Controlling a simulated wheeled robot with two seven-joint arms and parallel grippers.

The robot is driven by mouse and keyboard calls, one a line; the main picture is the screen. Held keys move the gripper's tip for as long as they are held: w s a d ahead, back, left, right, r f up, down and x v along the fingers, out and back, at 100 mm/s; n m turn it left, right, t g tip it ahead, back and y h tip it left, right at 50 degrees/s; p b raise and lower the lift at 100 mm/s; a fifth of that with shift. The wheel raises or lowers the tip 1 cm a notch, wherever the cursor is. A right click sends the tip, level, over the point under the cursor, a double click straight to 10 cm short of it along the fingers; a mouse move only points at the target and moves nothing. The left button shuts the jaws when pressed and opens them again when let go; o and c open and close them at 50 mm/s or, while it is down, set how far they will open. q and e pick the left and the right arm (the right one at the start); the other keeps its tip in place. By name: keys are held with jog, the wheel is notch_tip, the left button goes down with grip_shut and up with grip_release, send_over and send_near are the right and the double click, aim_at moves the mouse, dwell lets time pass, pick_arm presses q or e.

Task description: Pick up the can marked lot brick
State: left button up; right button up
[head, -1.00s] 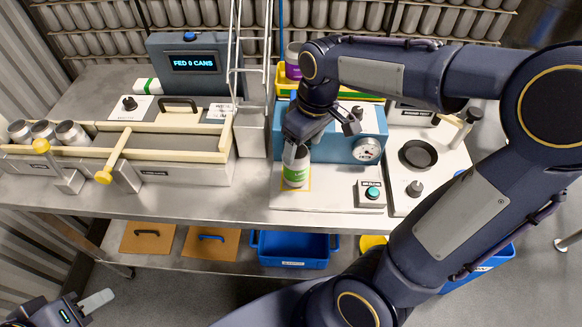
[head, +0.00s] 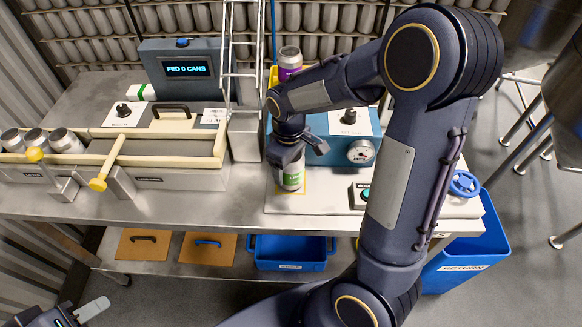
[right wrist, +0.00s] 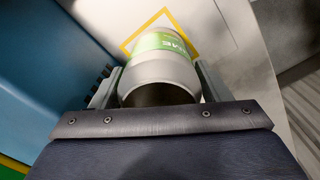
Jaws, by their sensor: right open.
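A silver can with a green label (head: 292,178) stands on the yellow-outlined square of the blue machine's base. In the right wrist view this can (right wrist: 160,72) has a dark open top and partly legible label letters; I cannot read "brick" on it. My right gripper (head: 291,165) is lowered over its upper part. Its jaws (right wrist: 157,85) are open, one finger on each side of the can. A purple-labelled can (head: 289,63) stands behind the arm. Several silver cans (head: 38,141) lie at the left feeder with lot marks not visible. My left gripper (head: 85,314) is partly cut off at lower left.
The blue machine (head: 345,138) with its dial stands close behind the green can. A feeder with cream rails (head: 150,161) and a display reading FED 0 CANS (head: 187,68) are left. Blue bins sit below (head: 290,262) and at the right (head: 465,262).

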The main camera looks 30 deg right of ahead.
jog(key=shift+c, duration=0.4)
jog(key=c, duration=0.6)
jog(key=shift+r, duration=0.1)
jog(key=shift+c, duration=0.2)
